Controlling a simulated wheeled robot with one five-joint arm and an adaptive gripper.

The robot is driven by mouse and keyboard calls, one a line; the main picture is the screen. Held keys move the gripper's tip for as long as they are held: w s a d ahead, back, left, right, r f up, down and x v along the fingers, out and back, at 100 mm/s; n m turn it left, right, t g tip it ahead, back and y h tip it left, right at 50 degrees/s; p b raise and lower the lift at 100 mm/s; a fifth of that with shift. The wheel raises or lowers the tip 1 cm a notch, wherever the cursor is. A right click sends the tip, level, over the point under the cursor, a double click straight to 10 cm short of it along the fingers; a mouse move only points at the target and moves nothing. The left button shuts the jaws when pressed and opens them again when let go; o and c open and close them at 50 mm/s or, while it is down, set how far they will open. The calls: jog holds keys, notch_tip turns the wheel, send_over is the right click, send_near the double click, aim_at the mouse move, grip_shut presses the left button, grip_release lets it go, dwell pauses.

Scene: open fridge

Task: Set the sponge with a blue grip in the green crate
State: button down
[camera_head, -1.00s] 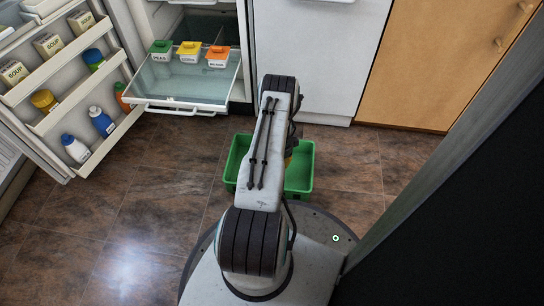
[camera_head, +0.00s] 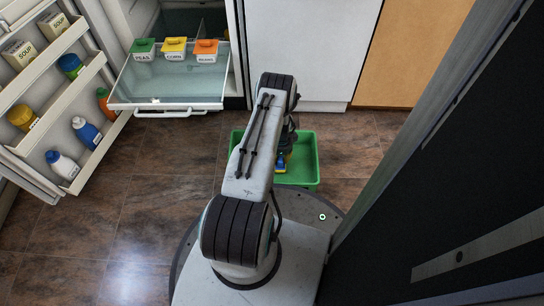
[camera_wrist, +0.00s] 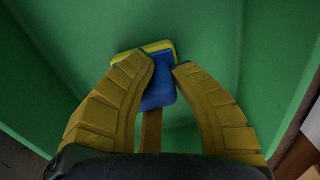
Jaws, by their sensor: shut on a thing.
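The sponge with a blue grip (camera_wrist: 160,93) is between my yellow finger tips in the wrist view, its yellow edge showing beyond the blue part. My gripper (camera_wrist: 164,68) is shut on it. In the head view the sponge (camera_head: 281,164) shows small, blue and yellow, just right of my arm and within the outline of the green crate (camera_head: 306,182). The crate's green walls and floor (camera_wrist: 215,30) surround the sponge in the wrist view. I cannot tell whether the sponge touches the crate floor. My arm hides the crate's left part and most of the gripper in the head view.
The open fridge's pulled-out glass shelf (camera_head: 168,85) holds peas, corn and beans boxes. The fridge door (camera_head: 85,165) with bottles and soup cartons stands open at left. A dark panel (camera_head: 440,190) stands close at right. Brown tiled floor (camera_head: 150,210) is clear at left.

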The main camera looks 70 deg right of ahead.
jog(key=shift+f, duration=0.2)
dwell(0.3)
jog(key=c, duration=1.2)
grip_release()
jog(key=shift+o, duration=0.2)
jog(key=shift+r, duration=0.1)
notch_tip(320, 180, up, 3)
jog(key=shift+a+r+p, duration=0.1)
jog(key=shift+p, duration=0.9)
jog(key=r+p, duration=0.8)
jog(key=p, duration=0.2)
jog(key=shift+s+a+r, duration=0.15)
jog(key=shift+a+r, duration=0.1)
jog(key=shift+r, duration=0.15)
